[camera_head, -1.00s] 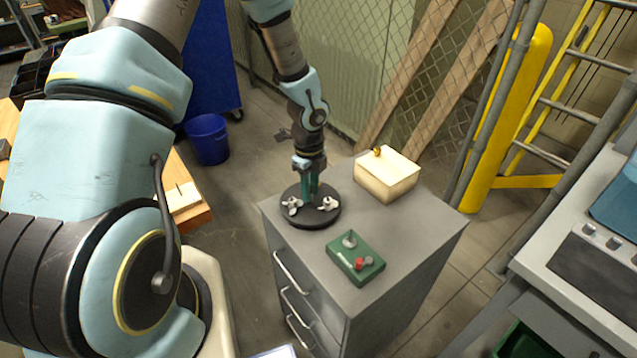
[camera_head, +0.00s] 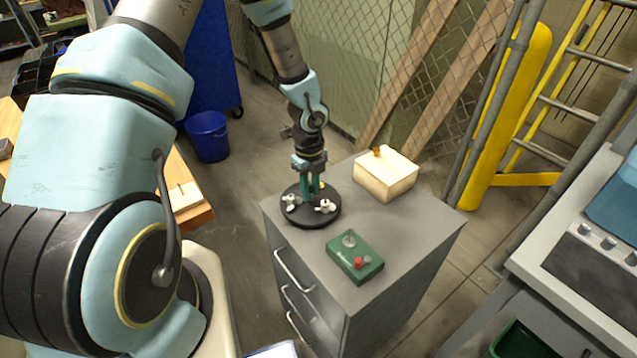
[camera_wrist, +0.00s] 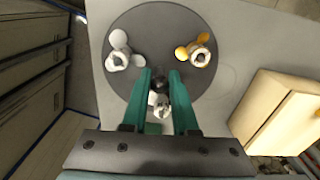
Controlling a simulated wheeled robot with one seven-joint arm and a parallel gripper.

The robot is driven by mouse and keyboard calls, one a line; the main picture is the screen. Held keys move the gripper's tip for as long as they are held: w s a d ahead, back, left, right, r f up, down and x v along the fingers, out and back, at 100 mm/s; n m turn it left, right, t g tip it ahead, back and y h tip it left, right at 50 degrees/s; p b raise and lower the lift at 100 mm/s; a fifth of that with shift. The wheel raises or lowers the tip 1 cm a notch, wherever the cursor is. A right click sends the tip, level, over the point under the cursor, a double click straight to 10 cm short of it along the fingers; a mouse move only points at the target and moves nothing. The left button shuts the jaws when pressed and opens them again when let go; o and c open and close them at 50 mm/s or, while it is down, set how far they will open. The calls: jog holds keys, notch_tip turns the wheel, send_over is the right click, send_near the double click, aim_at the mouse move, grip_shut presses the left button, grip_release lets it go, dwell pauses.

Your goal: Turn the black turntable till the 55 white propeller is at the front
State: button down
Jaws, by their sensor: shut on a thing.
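The black turntable (camera_head: 312,219) sits on the grey cabinet's far left corner. It also shows in the wrist view (camera_wrist: 215,85). Two white propellers stand on its near side in the head view, one left (camera_head: 291,201) and one right (camera_head: 325,206). A yellow propeller (camera_wrist: 194,51) is on the far side. In the wrist view one white propeller (camera_wrist: 118,50) is at upper left and another (camera_wrist: 158,104) shows between my fingers. No number is legible. My gripper (camera_wrist: 160,85) points down over the disc, its green fingers shut on a dark knob (camera_wrist: 157,84) near the disc's middle, mostly hidden.
A cream box (camera_head: 385,176) stands right of the turntable. A green control box (camera_head: 354,257) with a red knob lies nearer on the cabinet top (camera_head: 410,230). Bare top separates them. A mesh fence stands behind; a blue bucket (camera_head: 207,136) is on the floor.

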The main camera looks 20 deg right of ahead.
jog(key=shift+m+p, duration=0.65)
jog(key=shift+m, duration=0.55)
jog(key=c, duration=0.8)
grip_release()
jog(key=shift+o, duration=0.2)
jog(key=shift+r+p, duration=2.2)
jog(key=shift+r, duration=2.3)
